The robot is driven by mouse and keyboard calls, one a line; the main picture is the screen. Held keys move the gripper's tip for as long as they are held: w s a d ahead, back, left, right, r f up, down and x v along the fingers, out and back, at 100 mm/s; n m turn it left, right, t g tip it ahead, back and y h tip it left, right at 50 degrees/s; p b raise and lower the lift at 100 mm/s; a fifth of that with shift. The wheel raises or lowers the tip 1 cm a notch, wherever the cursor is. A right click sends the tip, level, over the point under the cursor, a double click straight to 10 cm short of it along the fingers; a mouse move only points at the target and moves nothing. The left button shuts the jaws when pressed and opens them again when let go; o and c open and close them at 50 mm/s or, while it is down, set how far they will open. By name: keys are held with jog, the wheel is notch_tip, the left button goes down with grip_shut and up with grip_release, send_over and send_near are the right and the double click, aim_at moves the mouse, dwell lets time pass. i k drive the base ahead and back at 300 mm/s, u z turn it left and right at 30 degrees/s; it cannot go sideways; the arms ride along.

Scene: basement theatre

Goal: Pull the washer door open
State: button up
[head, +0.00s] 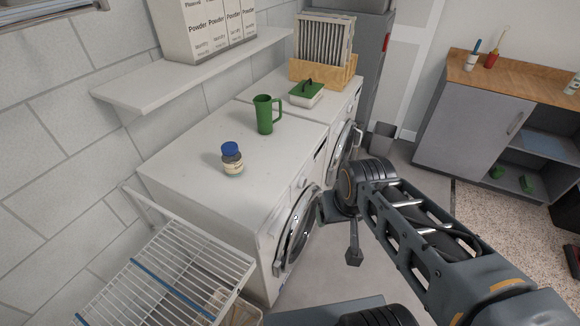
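The nearer white front-loading machine (205,205) has a round door (297,232) with a silver rim and dark glass on its front, seen at a steep angle. This door looks shut. A second white machine beyond it has a similar round door (344,148), partly hidden by my arm. I cannot tell from the picture which machine is the washer. My gripper (338,228) is in front of the nearer machine, just right of its door. It looks apart from the door. Dark parts show at its left and below, but its finger opening is unclear.
A blue-lidded jar (232,160) and green mug (266,114) stand on the nearer machine. A white wire rack (165,280) stands close at its left. A grey cabinet (470,125) stands at the right, with open floor (400,160) between.

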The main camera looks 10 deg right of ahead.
aim_at(285, 262)
jog(key=z, duration=0.5)
jog(key=k, duration=0.6)
jog(key=z, duration=0.85)
jog(key=i, duration=0.6)
jog(key=u, duration=0.45)
jog(key=i, duration=0.7)
jog(key=u, duration=1)
jog(key=i, duration=0.25)
jog(key=u, duration=0.3)
